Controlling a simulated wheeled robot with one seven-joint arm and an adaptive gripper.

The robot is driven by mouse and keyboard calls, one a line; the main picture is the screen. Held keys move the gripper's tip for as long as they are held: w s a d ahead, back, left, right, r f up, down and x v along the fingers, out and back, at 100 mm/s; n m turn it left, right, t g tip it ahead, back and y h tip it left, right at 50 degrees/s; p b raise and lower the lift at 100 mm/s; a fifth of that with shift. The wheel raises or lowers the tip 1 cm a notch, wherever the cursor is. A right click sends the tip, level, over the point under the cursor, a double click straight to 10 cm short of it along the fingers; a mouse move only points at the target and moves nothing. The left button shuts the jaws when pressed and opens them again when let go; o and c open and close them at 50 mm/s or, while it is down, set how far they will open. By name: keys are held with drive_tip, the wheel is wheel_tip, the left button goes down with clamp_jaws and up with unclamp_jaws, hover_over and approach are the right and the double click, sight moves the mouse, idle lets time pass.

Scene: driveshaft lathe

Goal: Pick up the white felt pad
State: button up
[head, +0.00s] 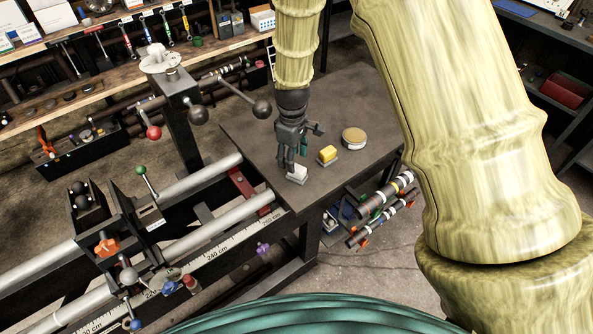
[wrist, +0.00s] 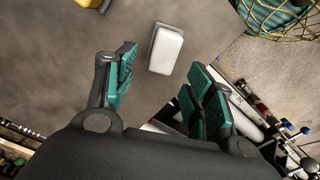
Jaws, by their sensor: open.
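The white felt pad (head: 297,173) lies on the dark tabletop (head: 350,95) near its front edge, in the head view. It looks like a small white block on a grey base. In the wrist view the white pad (wrist: 165,49) shows beyond the fingertips, between their lines. My gripper (head: 292,155) hangs just above and behind the pad in the head view. In the wrist view the green-padded fingers of my gripper (wrist: 160,88) are spread apart with nothing between them. I cannot tell the exact height of the fingertips over the pad.
A yellow block on a grey base (head: 327,154) sits right of the pad, and a round tin (head: 354,137) stands farther right. The lathe's rails (head: 215,220) and scale run at the front left. A lever with a dark ball (head: 261,108) is left of my arm.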

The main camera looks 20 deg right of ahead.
sight(297, 167)
drive_tip(key=shift+s+d, duration=0.1)
drive_tip(key=shift+s, duration=0.3)
drive_tip(key=shift+s+d+f+p, duration=0.1)
drive_tip(key=shift+s+f+p, duration=0.15)
drive_tip(key=shift+p, duration=0.3)
drive_tip(key=f, duration=0.1)
drive_tip(key=f+p, duration=0.1)
drive_tip(key=f, duration=0.1)
drive_tip(key=shift+w+d, duration=0.1)
drive_tip(key=shift+d, duration=0.2)
drive_tip(key=shift+s+f+p, duration=0.2)
drive_tip(key=shift+f+p, duration=0.15)
drive_tip(key=shift+f, duration=0.2)
drive_tip(key=shift+w+f, duration=0.1)
drive_tip(key=shift+f, duration=0.05)
clamp_jaws()
